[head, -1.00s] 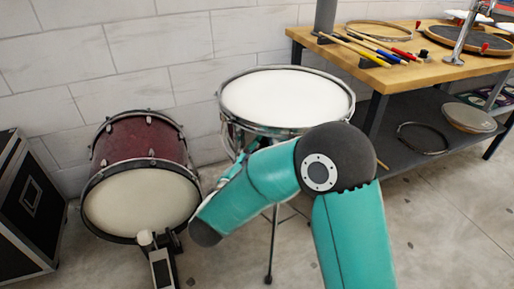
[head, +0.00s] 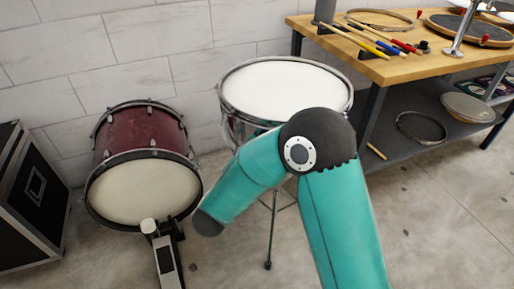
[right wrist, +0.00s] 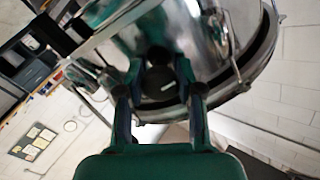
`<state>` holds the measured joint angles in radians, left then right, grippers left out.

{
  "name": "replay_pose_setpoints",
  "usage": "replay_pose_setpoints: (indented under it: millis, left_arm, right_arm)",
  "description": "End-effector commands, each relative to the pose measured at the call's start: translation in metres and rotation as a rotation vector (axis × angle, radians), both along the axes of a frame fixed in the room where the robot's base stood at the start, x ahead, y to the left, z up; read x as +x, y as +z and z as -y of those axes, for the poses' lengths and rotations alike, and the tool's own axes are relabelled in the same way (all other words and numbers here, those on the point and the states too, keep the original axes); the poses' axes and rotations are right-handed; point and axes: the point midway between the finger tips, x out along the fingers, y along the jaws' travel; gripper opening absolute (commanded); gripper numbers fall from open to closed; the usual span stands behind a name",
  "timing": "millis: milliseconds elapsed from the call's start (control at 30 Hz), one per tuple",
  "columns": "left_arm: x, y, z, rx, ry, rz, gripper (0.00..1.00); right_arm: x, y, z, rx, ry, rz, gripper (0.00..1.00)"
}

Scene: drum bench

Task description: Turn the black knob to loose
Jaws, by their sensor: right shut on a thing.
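The snare drum (head: 285,90) with a white head and chrome shell stands on a stand in the middle of the head view. In the right wrist view its shiny shell and rim (right wrist: 235,30) fill the top. A dark round knob (right wrist: 159,84) shows under the drum between the fingers. My right gripper (right wrist: 160,74) is shut on this black knob, one finger on each side. The knob's marking cannot be read. In the head view my right arm hides the gripper and the knob. My left gripper is not in view.
A red bass drum (head: 142,135) with a pedal (head: 165,255) stands at the left, beside a black case (head: 35,205). A wooden bench (head: 395,70) at the right holds drumsticks (head: 350,40) and hoops. Open floor (head: 430,230) lies at the lower right.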

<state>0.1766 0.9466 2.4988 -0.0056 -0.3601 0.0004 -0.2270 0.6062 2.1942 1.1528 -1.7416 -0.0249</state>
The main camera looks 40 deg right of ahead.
Motion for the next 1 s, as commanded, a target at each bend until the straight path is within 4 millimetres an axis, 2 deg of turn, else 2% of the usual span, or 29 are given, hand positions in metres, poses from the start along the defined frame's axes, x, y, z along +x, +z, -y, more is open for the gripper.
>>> replay_pose_setpoints:
  millis: [33,167,467,633,767,1000]
  left_arm:
    - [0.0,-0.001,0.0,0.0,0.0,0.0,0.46]
    - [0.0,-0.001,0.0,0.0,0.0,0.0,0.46]
    - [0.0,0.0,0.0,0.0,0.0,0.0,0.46]
    - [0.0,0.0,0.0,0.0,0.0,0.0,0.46]
    - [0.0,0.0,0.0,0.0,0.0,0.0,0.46]
    - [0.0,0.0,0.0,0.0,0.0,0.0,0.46]
  right_arm:
    - [-0.001,-0.007,-0.001,0.007,0.003,-0.018,0.39]
    - [-0.001,-0.005,-0.001,0.006,0.003,-0.013,0.6]
    - [-0.001,-0.003,0.0,0.005,0.002,-0.006,0.6]
    - [-0.005,-0.002,-0.01,0.005,0.003,-0.006,0.6]
    - [-0.015,-0.002,-0.027,0.003,0.008,-0.007,0.6]
    - [-0.041,-0.003,-0.069,0.003,0.008,-0.007,0.6]
